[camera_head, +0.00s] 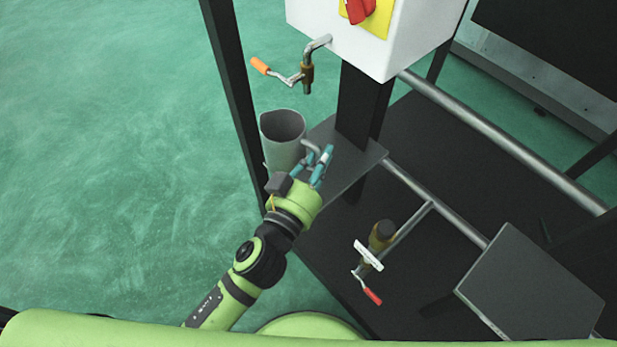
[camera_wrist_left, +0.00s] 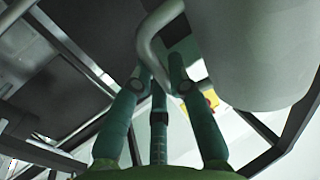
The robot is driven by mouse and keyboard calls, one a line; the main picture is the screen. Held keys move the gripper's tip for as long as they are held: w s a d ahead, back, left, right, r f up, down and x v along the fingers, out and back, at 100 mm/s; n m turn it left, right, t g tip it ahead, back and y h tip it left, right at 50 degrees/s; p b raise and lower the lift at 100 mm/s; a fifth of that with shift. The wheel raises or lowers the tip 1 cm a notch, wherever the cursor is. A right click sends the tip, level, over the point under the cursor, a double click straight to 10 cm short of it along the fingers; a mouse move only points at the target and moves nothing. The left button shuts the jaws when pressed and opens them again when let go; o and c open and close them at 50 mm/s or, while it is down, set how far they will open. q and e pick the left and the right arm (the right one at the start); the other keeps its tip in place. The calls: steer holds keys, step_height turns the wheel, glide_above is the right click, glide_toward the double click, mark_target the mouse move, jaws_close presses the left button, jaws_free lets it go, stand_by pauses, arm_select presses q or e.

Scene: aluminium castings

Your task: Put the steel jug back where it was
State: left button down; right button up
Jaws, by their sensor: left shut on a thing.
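The steel jug (camera_head: 281,142) is a grey open-topped cylinder. It stands about upright in the head view, below a tap with an orange handle (camera_head: 259,66). My left gripper (camera_head: 318,165) is shut on the jug's bent handle, to the right of and nearer than the jug's body. In the left wrist view the fingers (camera_wrist_left: 168,78) close around the handle (camera_wrist_left: 147,40), and the jug's body (camera_wrist_left: 262,45) fills the upper right. The jug's base is partly hidden by my gripper. My right gripper is not in view.
A dark plate (camera_head: 350,165) lies right of the jug on the black frame. A white box with a red switch (camera_head: 360,10) hangs above. A lower valve with a red handle (camera_head: 372,296) and a grey plate (camera_head: 530,285) are at the right. Green floor is clear at left.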

arm_select(q)
steer(key=s+d+f+m+g+h+b, duration=0.1)
steer(key=d+f+m+g+h+b, duration=0.2)
steer(key=d+f, duration=0.5)
steer(key=shift+t+h, duration=0.3)
steer(key=shift+h, duration=0.2)
steer(key=shift+w+a+f+b, duration=0.95)
steer(key=shift+w+f, duration=0.55)
steer(key=shift+f, duration=0.2)
steer(key=shift+w+a+f+b, duration=0.85)
steer(key=shift+w+f, duration=0.6)
steer(key=shift+f, duration=0.3)
steer(key=shift+w+a+f+b, duration=0.85)
steer(key=shift+w+f+b, duration=0.15)
steer(key=shift+w+f, duration=0.6)
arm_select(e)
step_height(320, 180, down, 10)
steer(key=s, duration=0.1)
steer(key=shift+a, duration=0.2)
arm_select(q)
steer(key=shift+s+f, duration=0.1)
steer(key=shift+f, duration=0.05)
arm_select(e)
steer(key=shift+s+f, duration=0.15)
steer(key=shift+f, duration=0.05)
arm_select(q)
steer(key=c, duration=1.6)
jaws_free()
steer(key=shift+f, duration=0.15)
steer(key=o, duration=0.4)
